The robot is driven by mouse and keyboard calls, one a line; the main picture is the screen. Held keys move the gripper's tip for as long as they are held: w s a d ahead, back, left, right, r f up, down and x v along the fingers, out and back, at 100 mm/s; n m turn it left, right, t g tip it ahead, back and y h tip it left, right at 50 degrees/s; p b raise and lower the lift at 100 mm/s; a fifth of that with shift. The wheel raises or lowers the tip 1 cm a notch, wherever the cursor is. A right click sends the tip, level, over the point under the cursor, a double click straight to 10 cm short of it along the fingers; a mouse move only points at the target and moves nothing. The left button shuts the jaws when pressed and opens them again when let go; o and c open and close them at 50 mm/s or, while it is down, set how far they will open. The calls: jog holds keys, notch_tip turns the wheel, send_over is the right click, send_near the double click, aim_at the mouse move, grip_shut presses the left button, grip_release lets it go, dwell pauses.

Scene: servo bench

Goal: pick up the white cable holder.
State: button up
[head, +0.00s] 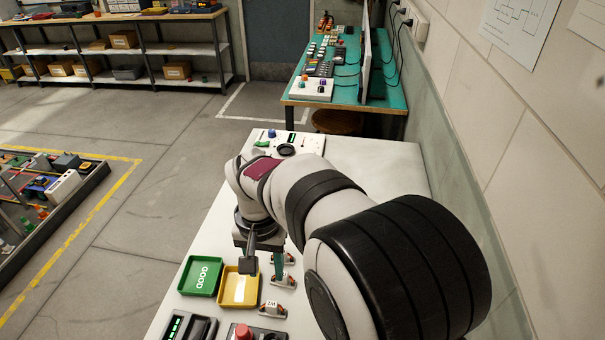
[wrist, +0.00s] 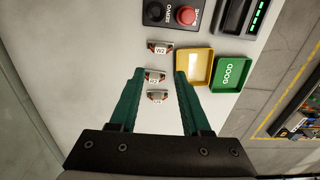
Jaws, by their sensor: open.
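Three small pale holders with reddish ends and labelled tops stand in a row on the white bench. In the wrist view, the holder marked W2 (wrist: 160,48) is beyond my fingertips; it also shows in the head view (head: 272,308), nearest the camera. The middle holder (wrist: 154,77) and the near holder (wrist: 157,97) appear between my fingers; their labels are too small to read surely. The W2 holder looks whitest on top. My gripper (wrist: 160,72) is open and empty, above the row; in the head view (head: 264,268) my arm partly hides the holders.
A yellow tray (head: 226,297) and a green tray marked GOOD (head: 186,284) lie beside the row. A box with a red button (wrist: 186,15) and a device with green lights (wrist: 257,17) sit past W2. Bare bench lies on the row's other side.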

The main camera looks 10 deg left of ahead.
aim_at(271, 304)
jog(key=f, duration=1.6)
jog(key=shift+w+a, duration=0.1)
jog(key=shift+w, duration=0.1)
grip_shut()
